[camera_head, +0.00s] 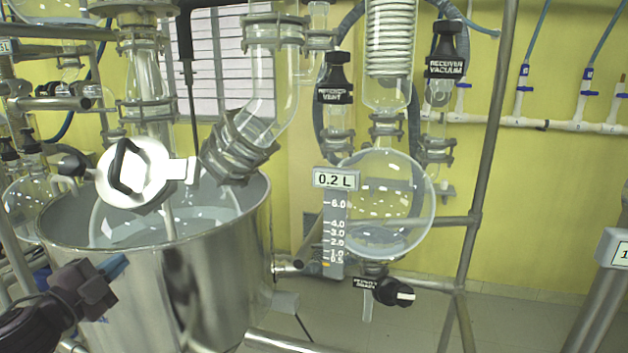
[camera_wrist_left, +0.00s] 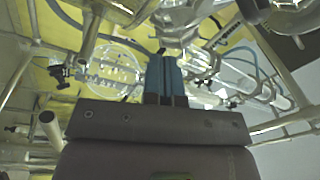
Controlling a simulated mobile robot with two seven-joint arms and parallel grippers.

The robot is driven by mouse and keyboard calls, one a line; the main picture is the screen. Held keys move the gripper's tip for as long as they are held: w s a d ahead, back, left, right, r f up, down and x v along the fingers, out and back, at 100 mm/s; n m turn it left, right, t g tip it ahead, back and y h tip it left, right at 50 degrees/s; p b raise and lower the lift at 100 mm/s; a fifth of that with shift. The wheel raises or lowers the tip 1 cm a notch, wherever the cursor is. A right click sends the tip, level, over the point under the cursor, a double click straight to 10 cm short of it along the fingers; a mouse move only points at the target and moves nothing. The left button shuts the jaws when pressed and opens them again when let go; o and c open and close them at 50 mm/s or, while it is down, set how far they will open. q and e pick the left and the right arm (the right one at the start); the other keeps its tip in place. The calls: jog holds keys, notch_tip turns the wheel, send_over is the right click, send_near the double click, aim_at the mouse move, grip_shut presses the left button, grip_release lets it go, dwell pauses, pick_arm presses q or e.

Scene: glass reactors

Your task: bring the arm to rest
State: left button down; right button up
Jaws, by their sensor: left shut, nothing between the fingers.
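My left gripper (camera_head: 112,267) is at the lower left of the head view, in front of the steel vessel (camera_head: 190,285). Its blue fingers are shut with nothing between them. In the left wrist view the closed blue fingers (camera_wrist_left: 165,78) point up toward blurred glassware and metal frame bars. My right gripper is not in either view.
A round glass receiver flask (camera_head: 385,205) with a 0.2 L level scale (camera_head: 336,230) hangs right of the vessel. A black drain valve knob (camera_head: 393,292) sits below it. Steel frame posts (camera_head: 485,150) stand around. Floor shows at the lower right.

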pick_arm(q)
jog(key=s+d+f+n+g+y, duration=0.15)
jog(key=s+f+n, duration=0.3)
jog(key=f, duration=0.55)
jog(key=s+d+f+n+g+y, duration=0.15)
jog(key=s+f+n+y, duration=0.35)
jog(key=f, duration=0.6)
jog(key=s+d+f+n+g, duration=0.1)
jog(key=s+d+f+n, duration=0.1)
jog(key=s+f, duration=0.4)
jog(key=s+d+f+n+g, duration=0.2)
jog(key=s+d+f+n, duration=0.1)
jog(key=s+f+n, duration=0.2)
jog(key=s+f, duration=0.2)
jog(key=s, duration=0.2)
jog(key=shift+s+d+f+g, duration=0.15)
jog(key=shift+d+f+g, duration=0.1)
jog(key=shift+g, duration=0.05)
